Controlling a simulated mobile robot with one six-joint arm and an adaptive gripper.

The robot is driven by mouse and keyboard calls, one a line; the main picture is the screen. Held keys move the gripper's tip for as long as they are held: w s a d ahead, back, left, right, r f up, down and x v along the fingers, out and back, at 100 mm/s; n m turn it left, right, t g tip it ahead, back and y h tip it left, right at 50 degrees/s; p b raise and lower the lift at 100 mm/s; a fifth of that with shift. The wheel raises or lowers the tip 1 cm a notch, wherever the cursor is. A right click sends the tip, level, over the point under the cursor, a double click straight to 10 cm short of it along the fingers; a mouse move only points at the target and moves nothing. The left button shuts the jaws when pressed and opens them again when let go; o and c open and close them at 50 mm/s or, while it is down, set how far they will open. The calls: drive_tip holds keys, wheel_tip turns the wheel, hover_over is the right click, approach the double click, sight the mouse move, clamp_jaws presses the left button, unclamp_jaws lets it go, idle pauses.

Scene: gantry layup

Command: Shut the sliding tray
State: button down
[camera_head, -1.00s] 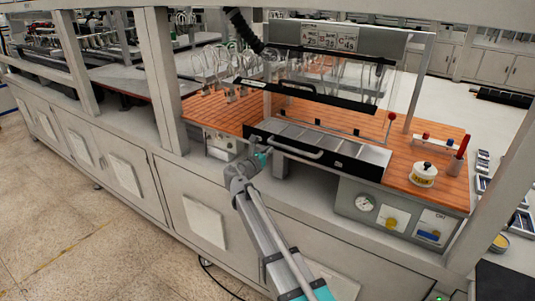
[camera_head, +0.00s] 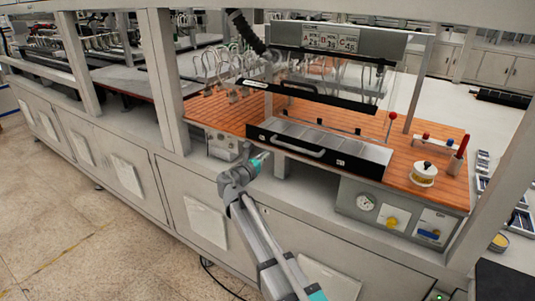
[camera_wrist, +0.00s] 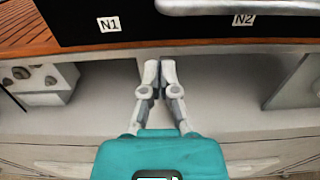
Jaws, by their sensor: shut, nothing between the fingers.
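The sliding tray has a black front panel (camera_head: 325,155) with a silver bar handle (camera_head: 298,146), and its grey metal top shows behind the panel. In the wrist view the black front (camera_wrist: 180,25) carries labels N1 and N2, and part of the handle (camera_wrist: 235,7) shows at the top edge. My gripper (camera_head: 266,155) is in front of the tray, near the left part of its front. In the wrist view my gripper (camera_wrist: 160,65) is shut and empty. Its fingertips appear just below the panel's lower edge, left of the handle; whether they touch is unclear.
The tray sits at the front edge of a wooden worktop (camera_head: 222,115). A gauge box (camera_head: 385,212) stands below right. A white pot (camera_head: 424,173) and a red cylinder (camera_head: 463,147) are on the right. A grey post (camera_head: 163,80) stands left. The floor in front is open.

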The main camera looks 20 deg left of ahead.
drive_tip(key=v, duration=0.9)
drive_tip(key=shift+s, duration=0.15)
drive_tip(key=c, duration=1)
unclamp_jaws()
drive_tip(key=shift+c, duration=0.2)
drive_tip(key=o, duration=0.4)
drive_tip(key=shift+d+r+m+p, duration=0.15)
drive_tip(key=shift+r+m+p, duration=0.1)
drive_tip(key=shift+m+p, duration=0.25)
drive_tip(key=d+r+m+g+h+p, duration=0.2)
drive_tip(key=m+p, duration=0.3)
drive_tip(key=m, duration=0.5)
drive_tip(key=d+r+m+g+h+p, duration=0.2)
drive_tip(key=r+m+h+p, duration=0.1)
drive_tip(key=m, duration=0.7)
drive_tip(key=shift+s+r+m+g+p, duration=0.25)
drive_tip(key=shift+r+m+g+p, duration=0.05)
drive_tip(key=shift+r+p, duration=0.55)
drive_tip(key=shift+f, duration=0.1)
drive_tip(key=shift+w+d, duration=0.15)
